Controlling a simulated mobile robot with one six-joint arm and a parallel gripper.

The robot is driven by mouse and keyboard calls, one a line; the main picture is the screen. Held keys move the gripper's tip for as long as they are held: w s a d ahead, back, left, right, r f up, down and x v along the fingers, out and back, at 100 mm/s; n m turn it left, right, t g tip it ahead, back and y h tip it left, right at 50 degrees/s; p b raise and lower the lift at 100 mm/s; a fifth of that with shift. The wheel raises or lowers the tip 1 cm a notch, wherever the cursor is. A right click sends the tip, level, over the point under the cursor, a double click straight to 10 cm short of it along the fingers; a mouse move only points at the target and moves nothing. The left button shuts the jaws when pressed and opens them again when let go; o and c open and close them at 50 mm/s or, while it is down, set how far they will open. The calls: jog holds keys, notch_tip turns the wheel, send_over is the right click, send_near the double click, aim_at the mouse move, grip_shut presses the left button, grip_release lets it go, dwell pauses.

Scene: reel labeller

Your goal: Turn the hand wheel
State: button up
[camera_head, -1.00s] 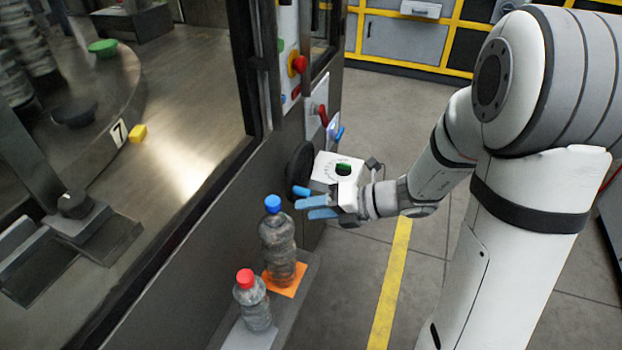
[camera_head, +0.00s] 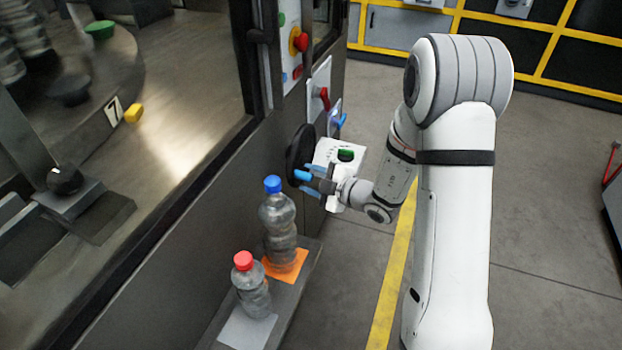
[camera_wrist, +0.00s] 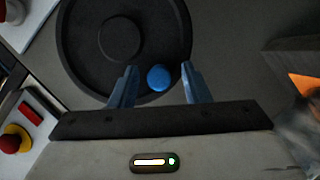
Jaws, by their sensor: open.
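The black hand wheel (camera_head: 296,152) is mounted on the grey side panel of the machine. In the wrist view its round disc (camera_wrist: 85,60) with a raised hub faces me, and a blue round knob (camera_wrist: 159,78) sits near its rim. My gripper (camera_head: 306,182) is at the lower right of the wheel in the head view. In the wrist view my gripper (camera_wrist: 158,72) is open, with one blue finger on each side of the knob. The knob appears between the fingertips; I cannot tell whether either finger touches it.
Below the wheel a ledge holds a blue-capped bottle (camera_head: 279,222) on an orange square and a red-capped bottle (camera_head: 252,290). A white box with a green button (camera_head: 345,156) is close beside my gripper. Red and blue handles (camera_head: 322,97) are above.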

jog(key=shift+w+a+f, duration=0.1)
jog(key=shift+w+a, duration=0.2)
jog(key=shift+a, duration=0.05)
jog(key=shift+c, duration=0.3)
grip_shut()
